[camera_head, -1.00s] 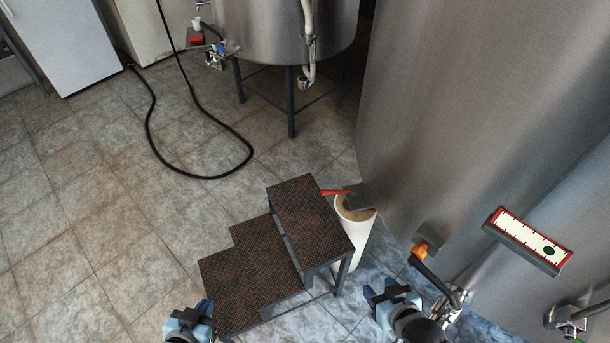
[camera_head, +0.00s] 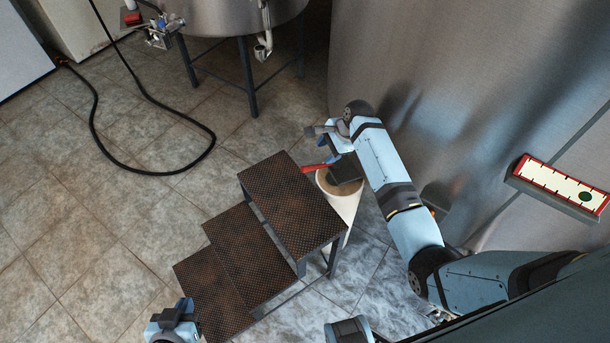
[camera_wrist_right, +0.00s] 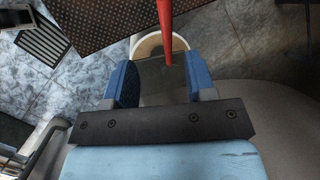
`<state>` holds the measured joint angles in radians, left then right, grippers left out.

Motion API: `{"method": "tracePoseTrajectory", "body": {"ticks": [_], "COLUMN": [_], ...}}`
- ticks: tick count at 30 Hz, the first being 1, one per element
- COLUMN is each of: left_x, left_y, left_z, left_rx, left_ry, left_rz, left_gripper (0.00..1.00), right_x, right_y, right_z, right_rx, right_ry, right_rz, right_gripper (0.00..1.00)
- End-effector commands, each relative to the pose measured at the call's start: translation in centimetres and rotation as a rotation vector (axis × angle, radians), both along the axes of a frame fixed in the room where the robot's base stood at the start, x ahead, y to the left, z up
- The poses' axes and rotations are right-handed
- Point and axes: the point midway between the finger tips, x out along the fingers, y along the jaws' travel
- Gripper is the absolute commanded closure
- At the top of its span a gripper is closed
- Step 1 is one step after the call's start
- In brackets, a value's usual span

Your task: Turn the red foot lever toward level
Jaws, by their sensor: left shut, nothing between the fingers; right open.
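The red foot lever (camera_head: 319,165) sticks out to the left from a dark grey block (camera_head: 344,172) low beside the big steel tank, close to the top step. In the right wrist view the lever (camera_wrist_right: 165,28) runs up the picture from the grey block (camera_wrist_right: 160,78). My right gripper (camera_head: 328,146) is open, above and near the lever's base. In the wrist view its two blue fingers (camera_wrist_right: 162,75) stand on either side of the block, with no clear contact. My left gripper (camera_head: 173,318) is shut and empty at the bottom, left of the steps.
Brown perforated steps (camera_head: 290,205) stand left of the lever. A white cylinder (camera_head: 342,205) stands under the lever's block. The large tank (camera_head: 440,70) fills the right, with a red-framed gauge (camera_head: 562,187). A black hose (camera_head: 150,172) lies on the open tiled floor.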

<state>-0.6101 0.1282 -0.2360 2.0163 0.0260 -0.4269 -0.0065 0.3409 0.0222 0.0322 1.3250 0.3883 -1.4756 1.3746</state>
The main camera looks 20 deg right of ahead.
Motion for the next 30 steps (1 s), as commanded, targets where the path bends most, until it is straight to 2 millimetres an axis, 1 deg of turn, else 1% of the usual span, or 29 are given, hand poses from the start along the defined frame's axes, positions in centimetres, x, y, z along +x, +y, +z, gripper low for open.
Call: {"method": "tracePoseTrajectory", "body": {"ticks": [1, 4, 8, 11, 21, 27, 30], "left_x": [0.1, 0.2, 0.2, 0.2, 0.3, 0.2, 0.3], "left_y": [0.0, 0.1, 0.1, 0.1, 0.0, -0.1, -0.2], "left_z": [-0.4, -0.4, -0.4, -0.5, -1.8, -2.4, -2.5], "left_rx": [0.000, -0.001, -0.003, -0.003, -0.013, -0.021, -0.026], "left_ry": [-0.003, -0.003, -0.002, -0.002, 0.008, 0.020, 0.025], "left_rz": [0.001, 0.002, 0.003, 0.003, 0.009, 0.015, 0.017], "left_gripper": [1.00, 1.00, 1.00, 1.00, 1.00, 1.00, 1.00], "right_x": [0.7, 1.2, 1.4, 1.6, 2.7, 3.1, 3.3], "right_y": [0.2, 0.3, 0.7, 1.3, 4.2, 5.3, 5.5], "right_z": [0.2, 0.7, -0.1, -1.6, -8.2, -10.7, -11.3], "right_rx": [0.020, 0.042, 0.047, 0.046, 0.045, 0.045, 0.044], "right_ry": [0.026, 0.063, 0.073, 0.072, 0.069, 0.068, 0.067], "right_rz": [-0.023, -0.050, -0.057, -0.056, -0.054, -0.054, -0.055], "right_gripper": [0.49, 0.49, 0.49, 0.49, 0.49, 0.49, 0.49]}}
